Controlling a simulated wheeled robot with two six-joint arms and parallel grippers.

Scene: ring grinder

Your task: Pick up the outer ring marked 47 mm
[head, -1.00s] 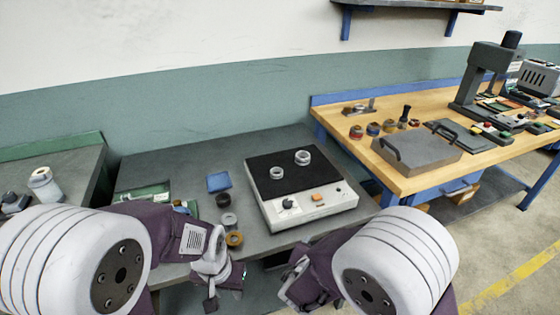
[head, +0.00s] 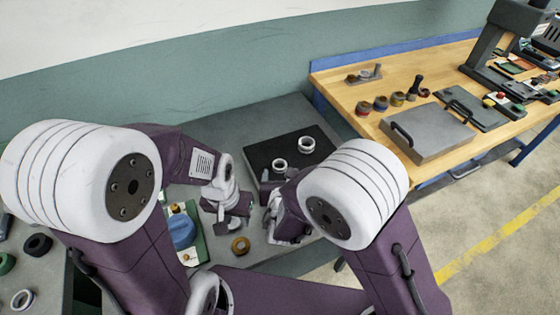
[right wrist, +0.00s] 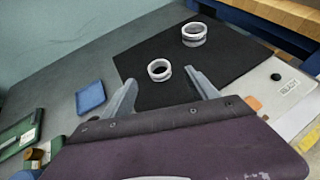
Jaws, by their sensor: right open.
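Two silvery rings lie on the black plate (head: 262,152) of the grinder: a nearer one (head: 279,163) and a farther one (head: 307,144). In the right wrist view the nearer ring (right wrist: 159,70) appears just beyond and between my right fingertips, and the farther ring (right wrist: 194,34) lies to the upper right. No size mark is readable on either. My right gripper (head: 271,191) is open and empty at the plate's near edge; its fingers (right wrist: 161,79) are spread in the wrist view. My left gripper (head: 228,213) is left of it, above the bench; its jaw opening is unclear.
A brown ring (head: 240,246) lies on the bench below my left gripper. A blue pad (right wrist: 90,97) lies left of the plate in the right wrist view.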

